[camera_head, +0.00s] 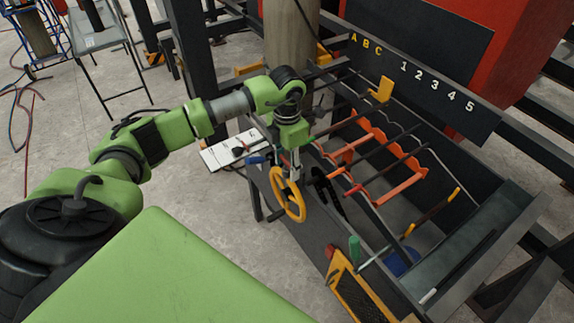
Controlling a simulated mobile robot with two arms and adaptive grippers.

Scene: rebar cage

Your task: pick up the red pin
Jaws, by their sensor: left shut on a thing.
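My left gripper (291,176) points down at the front edge of the dark workbench. Its fingers are shut on the yellow wheel (301,208), at the wheel's upper part. A small red piece (353,189) lies to the right of the wheel, at the end of a dark bar. Another small red piece (330,251) shows lower down, near the bench's front edge. I cannot tell which of these is the red pin. Both are apart from my left gripper. My right gripper is not in view.
An orange rack (401,189) with dark bars across it stands in the bench. A green-handled tool (354,246) and a yellow-framed part (350,289) are at the front right. A blue handle (257,160) is left of the gripper. A pillar (290,38) stands behind my arm.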

